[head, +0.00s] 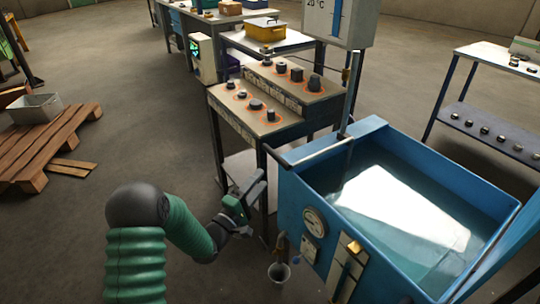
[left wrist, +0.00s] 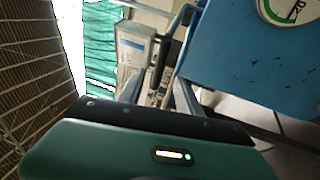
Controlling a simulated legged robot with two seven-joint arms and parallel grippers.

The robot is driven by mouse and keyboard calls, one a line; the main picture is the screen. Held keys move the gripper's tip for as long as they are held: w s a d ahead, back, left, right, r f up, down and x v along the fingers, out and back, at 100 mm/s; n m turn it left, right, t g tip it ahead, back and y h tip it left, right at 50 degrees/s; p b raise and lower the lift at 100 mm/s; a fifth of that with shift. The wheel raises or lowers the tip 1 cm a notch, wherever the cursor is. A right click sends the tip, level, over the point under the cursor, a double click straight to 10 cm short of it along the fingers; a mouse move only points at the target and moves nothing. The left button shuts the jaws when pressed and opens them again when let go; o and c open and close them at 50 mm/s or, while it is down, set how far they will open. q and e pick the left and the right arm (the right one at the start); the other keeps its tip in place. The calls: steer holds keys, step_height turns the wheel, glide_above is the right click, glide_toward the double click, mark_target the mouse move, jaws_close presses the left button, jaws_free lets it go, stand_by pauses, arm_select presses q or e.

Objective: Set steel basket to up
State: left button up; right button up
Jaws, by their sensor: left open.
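The blue tank (head: 296,200) of water stands at the right in the head view. Its wall also shows in the left wrist view (left wrist: 235,50). I cannot make out a steel basket in the water, where a bright glare lies on the surface. A grey bar (head: 322,149) crosses the tank's back left corner, beside an upright post (head: 350,95). A panel with a brass-coloured piece (head: 353,247) is on the tank's front. My left gripper (head: 256,188) is open and empty, just left of the tank, apart from the bar. Its fingers show in the left wrist view (left wrist: 172,92). My right gripper is out of view.
A bench (head: 262,128) with several dark parts on orange-ringed spots stands behind my left gripper. A gauge (head: 314,222) and a small cup (head: 279,272) are at the tank's front left. A wooden pallet (head: 45,145) with a grey metal bin (head: 37,108) lies left. Floor between is clear.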

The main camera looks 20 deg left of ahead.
arm_select(q)
steer(key=x, duration=0.5)
steer(key=b+x, duration=0.1)
steer(key=x, duration=0.4)
steer(key=a+b+x, duration=0.1)
steer(key=x, duration=0.4)
steer(key=shift+w+f, duration=0.15)
steer(key=shift+a, duration=0.6)
steer(key=c, duration=0.3)
steer(key=shift+d, duration=0.25)
jaws_close()
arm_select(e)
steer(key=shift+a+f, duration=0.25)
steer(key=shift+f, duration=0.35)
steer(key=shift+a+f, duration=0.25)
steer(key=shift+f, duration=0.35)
